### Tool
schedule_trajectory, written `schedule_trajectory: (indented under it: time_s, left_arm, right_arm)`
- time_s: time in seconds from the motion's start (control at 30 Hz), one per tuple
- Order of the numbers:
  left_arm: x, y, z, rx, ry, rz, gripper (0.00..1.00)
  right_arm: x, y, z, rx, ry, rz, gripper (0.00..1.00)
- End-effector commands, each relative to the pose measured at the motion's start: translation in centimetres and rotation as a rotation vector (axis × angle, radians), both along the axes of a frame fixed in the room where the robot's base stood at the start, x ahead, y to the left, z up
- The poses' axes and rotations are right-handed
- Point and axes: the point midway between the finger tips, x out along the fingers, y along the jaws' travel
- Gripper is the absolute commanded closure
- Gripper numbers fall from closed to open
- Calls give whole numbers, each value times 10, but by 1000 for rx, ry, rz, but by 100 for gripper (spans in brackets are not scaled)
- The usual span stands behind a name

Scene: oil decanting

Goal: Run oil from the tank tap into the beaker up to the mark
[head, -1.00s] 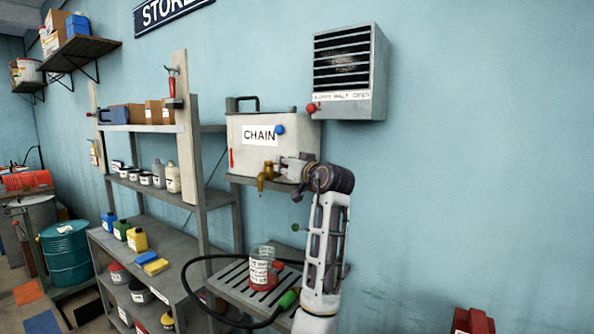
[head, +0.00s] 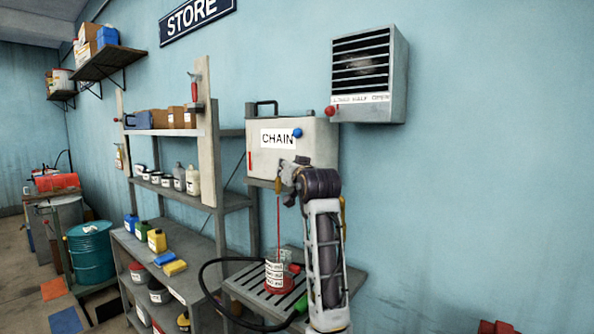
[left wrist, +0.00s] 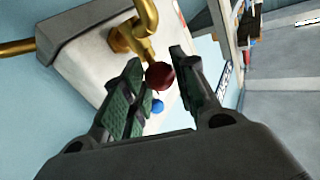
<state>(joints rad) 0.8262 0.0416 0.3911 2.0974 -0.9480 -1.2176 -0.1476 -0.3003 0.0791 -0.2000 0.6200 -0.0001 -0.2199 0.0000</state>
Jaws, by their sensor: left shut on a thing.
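The white tank (head: 318,135) labelled CHAIN stands on a raised shelf. Its brass tap (head: 278,186) also shows in the left wrist view (left wrist: 146,22). My left gripper (head: 287,172) is at the tap. In the left wrist view its fingers (left wrist: 158,62) are on either side of the tap's dark red knob (left wrist: 159,75), shut on it. A thin red stream of oil (head: 279,225) runs straight down from the tap into the clear beaker (head: 275,268). Red liquid shows low in the beaker. The beaker's white print is too small to read for the mark. My right gripper is out of view.
The beaker stands on a slatted grey stand (head: 250,284). A black hose (head: 205,290) with a green end (head: 301,303) loops around it. Shelving (head: 222,215) with bottles and tins stands to the left. A wall vent box (head: 370,75) hangs at upper right.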

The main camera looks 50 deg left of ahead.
Motion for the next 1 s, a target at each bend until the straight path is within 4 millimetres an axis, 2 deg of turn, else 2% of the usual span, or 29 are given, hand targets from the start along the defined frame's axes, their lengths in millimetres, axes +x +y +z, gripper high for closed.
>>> schedule_trajectory:
  time_s: [0.03,0.2,0.73,0.77,0.93,1.0]
  left_arm:
    - [-6,4,0,-2,-1,9,100]
    - [-11,9,0,-2,0,10,100]
    - [-13,11,0,-2,1,10,100]
    - [-13,11,0,-2,1,10,71]
    - [-12,10,0,-1,0,7,49]
    - [-12,10,0,-1,0,6,49]
  right_arm:
    - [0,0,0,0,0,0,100]
    - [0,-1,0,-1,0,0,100]
    - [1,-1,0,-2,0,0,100]
    - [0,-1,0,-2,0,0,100]
    - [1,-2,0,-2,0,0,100]
    - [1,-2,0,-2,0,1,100]
